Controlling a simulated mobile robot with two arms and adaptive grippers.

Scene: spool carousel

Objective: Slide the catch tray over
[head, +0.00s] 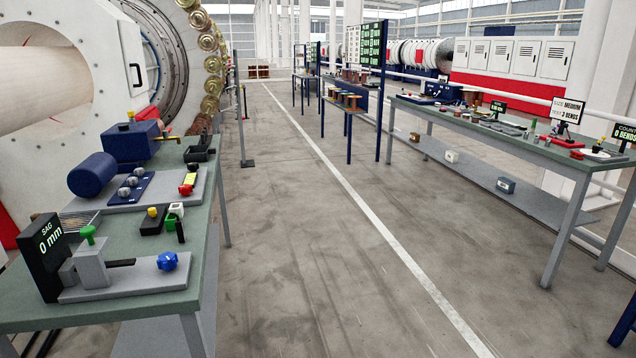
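No gripper of mine shows in the head view. No part is labelled as the catch tray, and I cannot tell for certain which one it is. A small dark open tray-like part (200,153) sits at the far end of the left bench (205,222), just right of a blue box (130,142) with a yellow knob. A small blue tray (130,188) holding grey round pieces lies on a grey plate nearer to me, beside a dark blue cylinder (94,175).
On the left bench's near end stand a black "SAG 0 mm" display (47,255) and a grey fixture (92,265) with green and blue knobs. A large spool machine (60,90) stands behind. A right bench (490,140) carries parts and signs. The floor aisle (300,230) is clear.

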